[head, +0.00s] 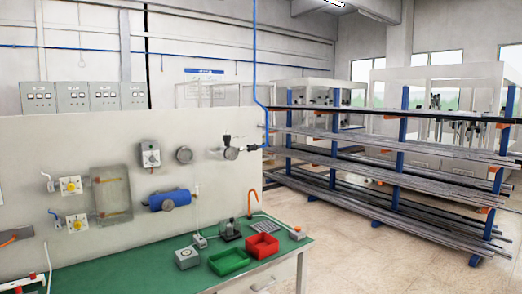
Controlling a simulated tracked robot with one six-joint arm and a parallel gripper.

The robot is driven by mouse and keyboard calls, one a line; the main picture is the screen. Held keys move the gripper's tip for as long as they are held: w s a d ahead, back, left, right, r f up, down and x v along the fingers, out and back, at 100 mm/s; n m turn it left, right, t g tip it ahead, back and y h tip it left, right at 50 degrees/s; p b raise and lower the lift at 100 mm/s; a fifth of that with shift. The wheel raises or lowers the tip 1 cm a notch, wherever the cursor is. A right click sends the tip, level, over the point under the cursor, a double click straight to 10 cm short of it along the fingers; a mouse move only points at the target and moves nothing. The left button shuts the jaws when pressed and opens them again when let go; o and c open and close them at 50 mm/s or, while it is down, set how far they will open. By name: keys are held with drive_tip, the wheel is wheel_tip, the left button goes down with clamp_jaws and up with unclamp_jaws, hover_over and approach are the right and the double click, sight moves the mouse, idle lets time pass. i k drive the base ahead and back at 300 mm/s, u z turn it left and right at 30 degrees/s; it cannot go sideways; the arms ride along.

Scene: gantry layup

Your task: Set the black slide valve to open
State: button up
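My gripper is not in view.
The pale panel (75,130) stands behind a green-topped bench (130,272). A green tray (229,261), a red tray (263,245) and a grey box (187,257) sit on it. A blue cylinder (168,200) is on the panel. Pipe racks (403,130) stand right; floor (345,255) is clear.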

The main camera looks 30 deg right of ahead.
sight(253, 147)
drive_tip(key=z, duration=2.1)
drive_tip(key=i, duration=2.5)
drive_tip(key=u, duration=0.2)
